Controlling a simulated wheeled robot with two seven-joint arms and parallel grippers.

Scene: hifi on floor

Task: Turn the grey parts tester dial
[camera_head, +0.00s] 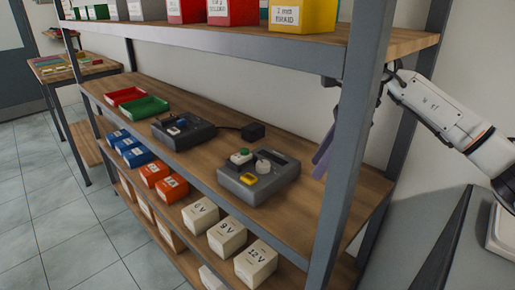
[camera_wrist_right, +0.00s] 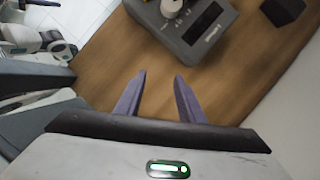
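The grey parts tester (camera_head: 248,192) sits on the middle wooden shelf. In the right wrist view the tester (camera_wrist_right: 205,45) is at the top, with a pale round knob (camera_wrist_right: 171,8) cut by the frame edge. My right gripper (camera_head: 323,158) is right of the tester, partly hidden by the shelf post. Its purple fingers (camera_wrist_right: 160,75) are apart with nothing between them, clear of the tester. My left gripper is not in view.
A grey shelf post (camera_head: 345,150) stands between the head camera and my right arm. A darker device (camera_head: 183,133) and a black block (camera_head: 253,131) are left of and behind the tester. The upper shelf (camera_head: 220,37) is overhead. Bare wood surrounds the tester's right side.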

